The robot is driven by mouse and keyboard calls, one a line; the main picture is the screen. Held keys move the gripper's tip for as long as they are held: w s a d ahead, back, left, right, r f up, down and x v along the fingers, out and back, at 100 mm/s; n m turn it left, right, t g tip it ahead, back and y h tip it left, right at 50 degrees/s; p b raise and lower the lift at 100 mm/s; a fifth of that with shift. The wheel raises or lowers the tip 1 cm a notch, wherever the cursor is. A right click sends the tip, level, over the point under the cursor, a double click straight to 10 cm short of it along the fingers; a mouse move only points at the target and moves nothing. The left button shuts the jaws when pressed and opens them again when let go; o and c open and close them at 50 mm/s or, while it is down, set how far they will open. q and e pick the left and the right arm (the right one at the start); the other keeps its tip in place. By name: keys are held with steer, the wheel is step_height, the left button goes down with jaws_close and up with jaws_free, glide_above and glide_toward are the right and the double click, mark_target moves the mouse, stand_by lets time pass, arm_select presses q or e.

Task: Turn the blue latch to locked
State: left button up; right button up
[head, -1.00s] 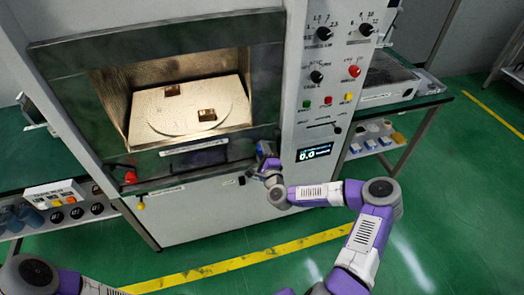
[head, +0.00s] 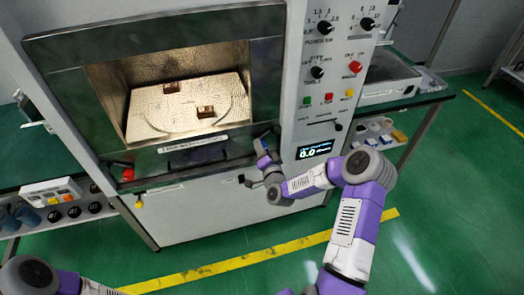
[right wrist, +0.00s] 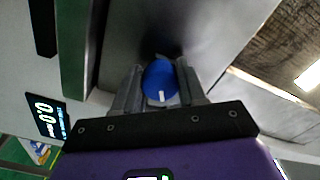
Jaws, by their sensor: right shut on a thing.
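The blue latch (right wrist: 160,78) is a round knob with a short white mark on its lower edge in the right wrist view. It sits at the lower right of the dark frame (head: 240,154) around the chamber opening. My right gripper (right wrist: 160,88) is shut on the latch, one finger on each side of it. In the head view my right gripper (head: 265,148) hides most of the latch. No lock lettering is readable. My left gripper is out of view; only part of my left arm shows at the bottom left.
The lit chamber holds a pale plate (head: 150,110) with two small brown blocks. To the right is a control panel with knobs, a red button (head: 355,67) and a display (head: 314,151). A red knob (head: 128,174) is at the frame's lower left.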

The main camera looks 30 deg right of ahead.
steer(key=shift+o, duration=0.3)
steer(key=shift+n+b, duration=0.6)
steer(key=shift+n, duration=0.5)
steer(key=o, duration=1)
steer(key=v, duration=0.7)
steer(key=shift+s+p, duration=0.25)
steer(key=shift+p, duration=0.15)
steer(key=shift+a, duration=0.1)
